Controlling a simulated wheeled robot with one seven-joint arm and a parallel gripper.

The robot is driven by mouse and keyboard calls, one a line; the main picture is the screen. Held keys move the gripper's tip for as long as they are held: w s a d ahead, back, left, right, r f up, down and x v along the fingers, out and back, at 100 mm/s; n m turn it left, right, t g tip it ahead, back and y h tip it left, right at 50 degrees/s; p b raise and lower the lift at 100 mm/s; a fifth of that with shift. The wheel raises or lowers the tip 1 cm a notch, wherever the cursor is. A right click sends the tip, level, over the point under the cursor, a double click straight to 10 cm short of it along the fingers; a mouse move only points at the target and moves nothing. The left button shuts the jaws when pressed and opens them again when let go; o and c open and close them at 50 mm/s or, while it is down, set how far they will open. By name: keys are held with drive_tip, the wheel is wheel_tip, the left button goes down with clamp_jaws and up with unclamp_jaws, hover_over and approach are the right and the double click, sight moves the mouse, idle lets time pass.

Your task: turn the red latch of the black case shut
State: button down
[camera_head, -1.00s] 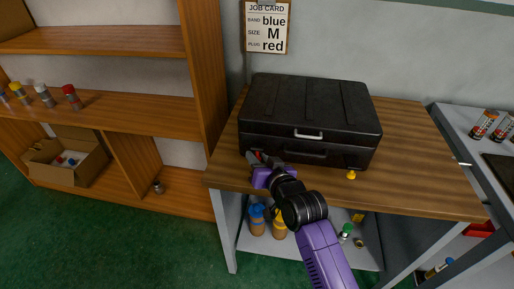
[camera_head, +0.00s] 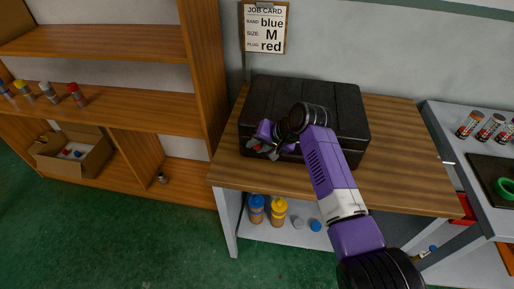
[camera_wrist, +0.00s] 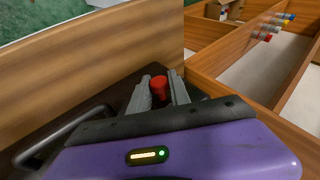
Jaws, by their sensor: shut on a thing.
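The black case (camera_head: 348,112) stands closed on the wooden bench, partly hidden behind my arm. Its dark front also shows in the wrist view, with a handle (camera_wrist: 65,132) at the lower left. The red latch (camera_wrist: 159,86) is a small red piece between my two grey fingers in the wrist view. My gripper (camera_head: 258,148) is at the left part of the case's front and is shut on the latch. The fingers hide most of the latch, so its exact angle cannot be told.
The wooden bench (camera_head: 400,170) is clear right of the case. A wooden shelf unit (camera_head: 110,115) stands close on the left. A grey side table (camera_head: 452,150) with several canisters is on the right. Bottles (camera_head: 278,210) stand on the shelf below the bench.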

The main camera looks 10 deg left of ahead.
drive_tip(key=shift+w+r+m+g+b, duration=0.15)
drive_tip(key=shift+w+m+g+b, duration=0.2)
drive_tip(key=shift+g, duration=0.35)
drive_tip(key=c, duration=1.2)
unclamp_jaws()
drive_tip(key=v, duration=0.7)
drive_tip(key=shift+d+r, duration=0.2)
drive_tip(key=shift+r, duration=0.15)
